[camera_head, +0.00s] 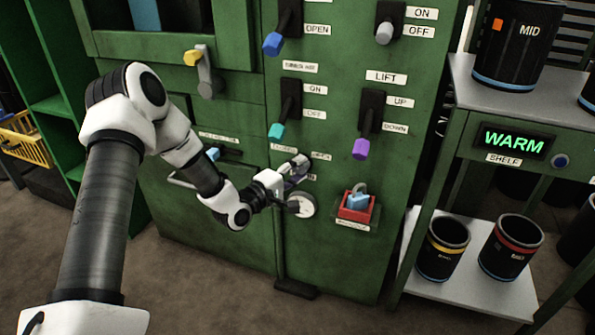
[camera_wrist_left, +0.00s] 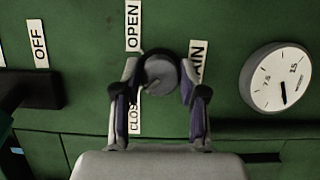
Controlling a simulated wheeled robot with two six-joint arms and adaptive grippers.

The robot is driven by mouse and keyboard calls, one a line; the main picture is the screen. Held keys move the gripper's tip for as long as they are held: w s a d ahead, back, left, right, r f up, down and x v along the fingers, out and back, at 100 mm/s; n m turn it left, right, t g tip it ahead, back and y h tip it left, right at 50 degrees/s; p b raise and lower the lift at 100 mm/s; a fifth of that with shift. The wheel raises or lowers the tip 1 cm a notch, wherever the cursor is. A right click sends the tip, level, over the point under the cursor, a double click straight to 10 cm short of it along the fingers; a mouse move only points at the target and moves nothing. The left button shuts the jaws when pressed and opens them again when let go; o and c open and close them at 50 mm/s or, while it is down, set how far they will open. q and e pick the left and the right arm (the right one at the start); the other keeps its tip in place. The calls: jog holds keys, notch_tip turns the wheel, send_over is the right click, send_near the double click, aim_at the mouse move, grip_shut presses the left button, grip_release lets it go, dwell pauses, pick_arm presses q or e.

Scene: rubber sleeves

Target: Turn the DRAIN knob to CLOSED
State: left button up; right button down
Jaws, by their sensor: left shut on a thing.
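The DRAIN knob (camera_wrist_left: 162,73) is a round grey knob on the green panel in the left wrist view. My left gripper (camera_wrist_left: 161,90) has one finger on each side of it and is shut on it. The OPEN label (camera_wrist_left: 133,25) is above and left of the knob. The CLOSED label (camera_wrist_left: 134,116) is below left, partly covered by a finger. The DRAIN label (camera_wrist_left: 198,60) is to the right, also partly covered. I cannot tell clearly where the knob points. In the head view my left gripper (camera_head: 296,172) reaches the panel and mostly hides the knob.
A round white gauge (camera_head: 301,205) sits just below the gripper. Levers with teal (camera_head: 276,131) and purple (camera_head: 361,149) tips are above. A shelf (camera_head: 470,270) with black containers stands at right.

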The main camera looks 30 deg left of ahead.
pick_arm(q)
jog(key=o, duration=1.1)
jog(key=shift+o, duration=0.2)
jog(key=shift+s, duration=0.1)
jog(key=s+a, duration=0.1)
jog(key=s, duration=0.6)
jog(key=shift+s+a+f, duration=0.15)
